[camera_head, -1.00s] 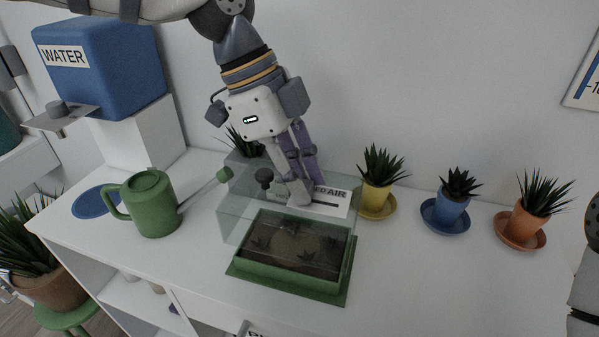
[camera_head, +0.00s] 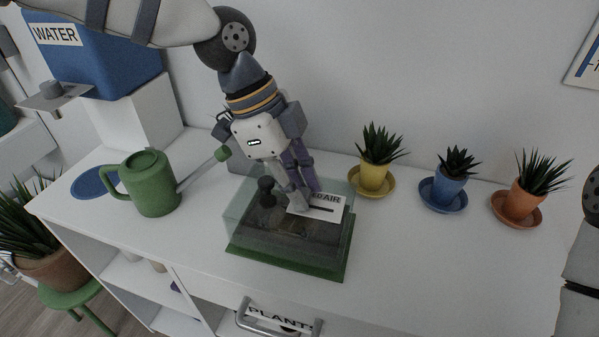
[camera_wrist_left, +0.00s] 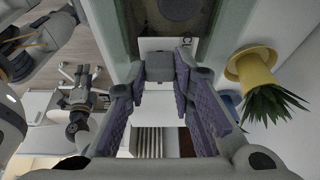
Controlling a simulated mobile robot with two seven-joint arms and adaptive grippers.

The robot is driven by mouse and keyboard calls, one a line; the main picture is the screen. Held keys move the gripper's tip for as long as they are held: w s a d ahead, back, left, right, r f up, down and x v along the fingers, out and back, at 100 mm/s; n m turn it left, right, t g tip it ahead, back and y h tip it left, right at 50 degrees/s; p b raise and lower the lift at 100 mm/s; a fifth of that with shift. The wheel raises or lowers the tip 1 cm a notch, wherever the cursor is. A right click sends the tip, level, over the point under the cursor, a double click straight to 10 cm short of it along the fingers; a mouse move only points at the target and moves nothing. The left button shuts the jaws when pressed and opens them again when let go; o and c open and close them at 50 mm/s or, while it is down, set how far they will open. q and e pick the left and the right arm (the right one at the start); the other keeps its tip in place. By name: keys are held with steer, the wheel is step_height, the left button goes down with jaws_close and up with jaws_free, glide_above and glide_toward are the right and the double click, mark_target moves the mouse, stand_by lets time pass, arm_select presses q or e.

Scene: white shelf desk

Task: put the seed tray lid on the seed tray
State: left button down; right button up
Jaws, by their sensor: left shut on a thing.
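The seed tray (camera_head: 290,265) is a green base with dark soil on the white desk. The clear seed tray lid (camera_head: 238,208) is over it, its walls around the soil area. I cannot tell whether it rests fully on the tray. A dark round knob (camera_head: 266,184) and a white label stand out on the lid. My left gripper (camera_head: 303,198) points down at the lid's top and is shut on a part of it, mostly hidden by the fingers. In the left wrist view, a grey block lies between its purple pads. My right gripper seems to show small at left there (camera_wrist_left: 80,95), its jaws unclear.
A green watering can (camera_head: 152,185) stands left of the tray, its spout reaching toward the lid. Yellow (camera_head: 374,175), blue (camera_head: 443,192) and orange (camera_head: 518,204) plant pots stand to the right.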

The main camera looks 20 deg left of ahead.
arm_select(q)
steer(key=shift+f, duration=0.4)
steer(key=c, duration=1.3)
jaws_free()
steer(key=v, duration=1.2)
